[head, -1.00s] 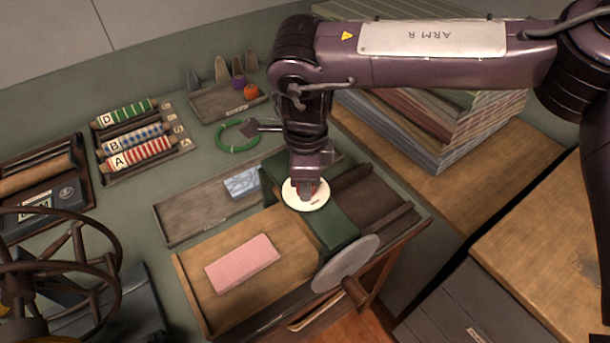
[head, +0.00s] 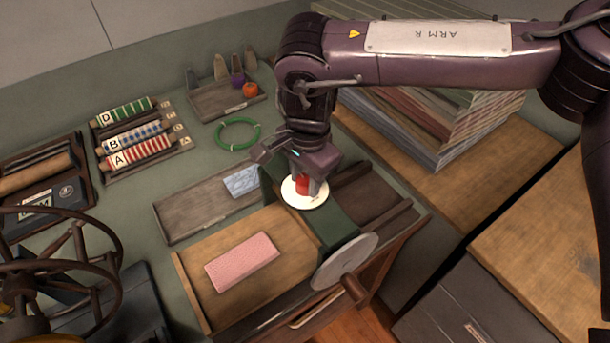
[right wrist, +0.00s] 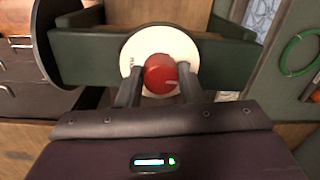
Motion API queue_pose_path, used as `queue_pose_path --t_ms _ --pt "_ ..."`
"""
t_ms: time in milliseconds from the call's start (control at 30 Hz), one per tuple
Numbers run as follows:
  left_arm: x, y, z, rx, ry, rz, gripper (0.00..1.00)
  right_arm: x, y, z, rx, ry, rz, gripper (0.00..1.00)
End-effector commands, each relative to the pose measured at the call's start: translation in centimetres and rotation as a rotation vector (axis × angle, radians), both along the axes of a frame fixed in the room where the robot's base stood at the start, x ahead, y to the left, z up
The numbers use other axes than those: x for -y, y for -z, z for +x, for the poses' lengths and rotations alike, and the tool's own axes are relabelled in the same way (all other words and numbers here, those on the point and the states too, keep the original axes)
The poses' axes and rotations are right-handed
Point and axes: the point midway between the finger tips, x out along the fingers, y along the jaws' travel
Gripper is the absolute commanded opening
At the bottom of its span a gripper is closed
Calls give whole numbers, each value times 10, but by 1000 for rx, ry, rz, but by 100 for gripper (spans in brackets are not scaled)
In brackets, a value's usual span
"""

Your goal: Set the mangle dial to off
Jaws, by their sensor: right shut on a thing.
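The mangle (head: 342,222) is a green-framed machine on a wooden bed, with a grey disc and crank at its front right. Its dial is a red knob (right wrist: 160,74) on a round cream plate (head: 296,198) on top of the green beam. My right gripper (head: 303,186) comes down from above and is shut on the red knob. In the right wrist view its two fingers hold the knob from both sides. The plate's markings are too small to read. My left gripper is not in view.
A folded pink cloth (head: 242,262) lies on the mangle's wooden bed. A blue patterned cloth (head: 241,181) lies in a tray behind. A green ring (head: 238,121), labelled rollers (head: 137,135) and a spoked wheel (head: 64,262) are to the left. Stacked boards (head: 440,125) stand behind right.

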Motion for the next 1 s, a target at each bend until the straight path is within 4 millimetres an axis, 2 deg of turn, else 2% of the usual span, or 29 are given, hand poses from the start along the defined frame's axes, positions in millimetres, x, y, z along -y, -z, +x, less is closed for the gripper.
queue_pose_path --t_ms 600,633,767,800,1000 --pt "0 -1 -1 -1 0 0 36 -1 -3 3 8 -41 4 11" --pt "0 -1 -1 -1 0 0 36 0 -3 3 8 -41 4 35" --pt "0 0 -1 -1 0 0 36 0 -3 2 6 -41 4 52" --pt "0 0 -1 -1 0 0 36 0 -2 2 6 -41 3 55" --pt "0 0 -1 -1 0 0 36 0 -1 1 3 -42 1 55"
